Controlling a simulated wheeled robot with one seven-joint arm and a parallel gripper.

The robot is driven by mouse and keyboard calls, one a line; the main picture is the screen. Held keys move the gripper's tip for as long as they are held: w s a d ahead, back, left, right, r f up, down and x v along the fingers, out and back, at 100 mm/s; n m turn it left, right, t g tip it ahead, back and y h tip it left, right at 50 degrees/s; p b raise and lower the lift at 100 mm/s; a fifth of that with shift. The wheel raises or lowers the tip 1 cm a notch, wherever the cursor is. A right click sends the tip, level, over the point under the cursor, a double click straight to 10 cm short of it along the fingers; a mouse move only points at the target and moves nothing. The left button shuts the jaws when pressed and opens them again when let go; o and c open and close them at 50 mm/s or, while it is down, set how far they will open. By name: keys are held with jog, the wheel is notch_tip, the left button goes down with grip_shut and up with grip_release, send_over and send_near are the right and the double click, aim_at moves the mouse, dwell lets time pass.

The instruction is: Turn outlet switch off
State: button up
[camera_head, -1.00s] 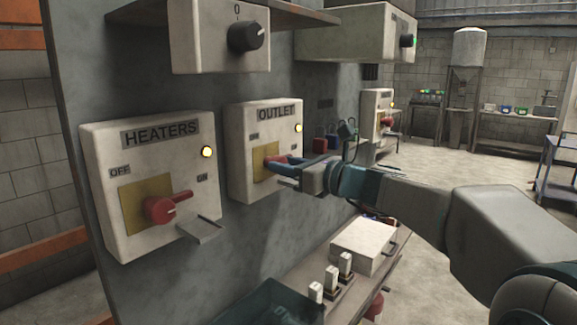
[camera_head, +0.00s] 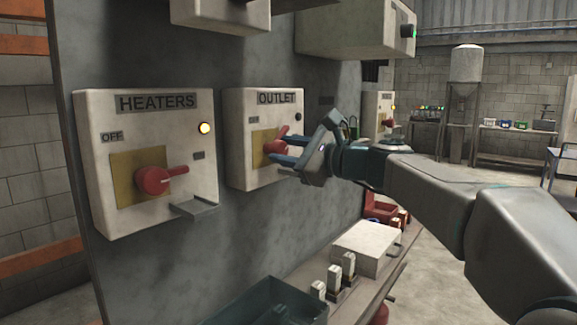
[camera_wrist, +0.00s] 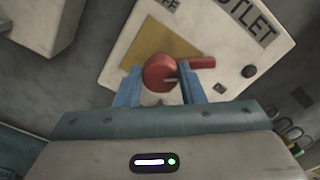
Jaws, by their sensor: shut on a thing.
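The outlet box (camera_head: 238,135) is a pale panel box labelled OUTLET, with a yellow plate behind its red switch (camera_head: 276,147). The switch's handle points upward in the head view. The indicator lamp (camera_head: 298,117) on the box is dark. My gripper (camera_head: 274,151) has its blue fingers on either side of the red knob and is shut on it. In the wrist view the round red knob (camera_wrist: 160,73) sits between the fingertips (camera_wrist: 160,84), with its handle extending to the right past the right finger. The OFF label is partly cut off there.
The heaters box (camera_head: 90,160), with its own red switch (camera_head: 160,180) and lit lamp, is to the left. Grey boxes hang above. A dark bin (camera_head: 265,305) and a white box (camera_head: 367,245) stand below.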

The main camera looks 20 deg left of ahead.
jog(key=n+b, duration=0.1)
jog(key=n, duration=0.1)
jog(key=n+b, duration=0.1)
jog(key=b, duration=0.1)
jog(key=n+b, duration=0.2)
jog(key=shift+f+n, duration=0.3)
jog(key=shift+f, duration=0.05)
jog(key=shift+r+n+b, duration=0.1)
jog(key=shift+n+b, duration=1.5)
jog(key=shift+n, duration=0.7)
jog(key=o, duration=1)
jog(key=shift+s, duration=0.1)
jog(key=b+v, duration=0.1)
jog(key=v, duration=1.3)
jog(key=shift+p, duration=0.4)
